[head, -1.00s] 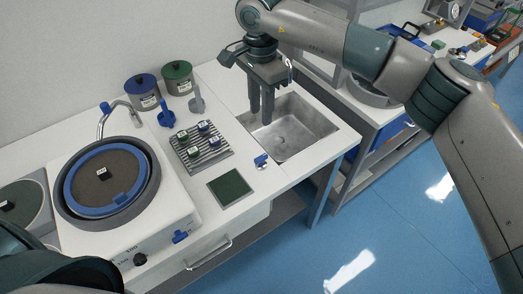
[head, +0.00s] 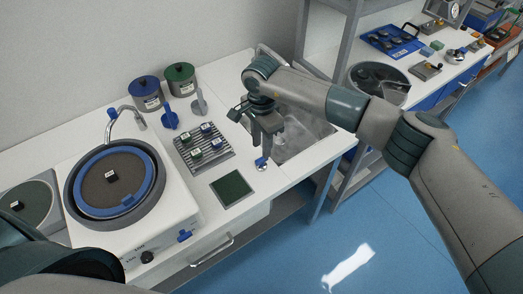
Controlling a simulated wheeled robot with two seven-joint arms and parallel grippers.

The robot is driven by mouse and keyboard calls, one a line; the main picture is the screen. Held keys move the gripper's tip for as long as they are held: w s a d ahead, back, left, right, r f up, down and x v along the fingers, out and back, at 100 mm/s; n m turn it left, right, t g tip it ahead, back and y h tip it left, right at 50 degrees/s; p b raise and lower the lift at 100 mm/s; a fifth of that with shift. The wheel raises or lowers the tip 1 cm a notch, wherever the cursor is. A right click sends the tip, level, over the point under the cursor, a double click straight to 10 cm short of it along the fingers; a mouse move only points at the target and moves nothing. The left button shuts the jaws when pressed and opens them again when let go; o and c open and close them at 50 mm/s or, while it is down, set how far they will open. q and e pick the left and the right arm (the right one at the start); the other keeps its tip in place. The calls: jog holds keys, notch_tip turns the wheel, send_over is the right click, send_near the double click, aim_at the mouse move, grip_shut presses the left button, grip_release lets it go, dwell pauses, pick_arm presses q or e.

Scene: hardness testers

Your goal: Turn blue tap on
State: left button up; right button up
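A small blue tap (head: 261,163) with a pale base stands on the white counter at the front left corner of the sink (head: 318,150). My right gripper (head: 263,151) points down just above and behind this tap, with its fingertips very close to the handle. Contact cannot be made out, nor whether the fingers are apart. The sink is partly hidden behind my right arm, and pale streaks show in its basin; I cannot tell if they are water. My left gripper is not in view; only part of my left arm shows at the lower left.
A polishing wheel with a blue ring (head: 149,199) and curved faucet (head: 109,128) stands at left. A rack of small samples (head: 203,153), a dark green pad (head: 231,189) and two canisters (head: 181,80) are on the counter. A shelf frame stands right of the sink.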

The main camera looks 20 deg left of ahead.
aim_at(262, 159)
jog(key=shift+f+p, duration=0.65)
jog(key=shift+f, duration=2)
grip_shut()
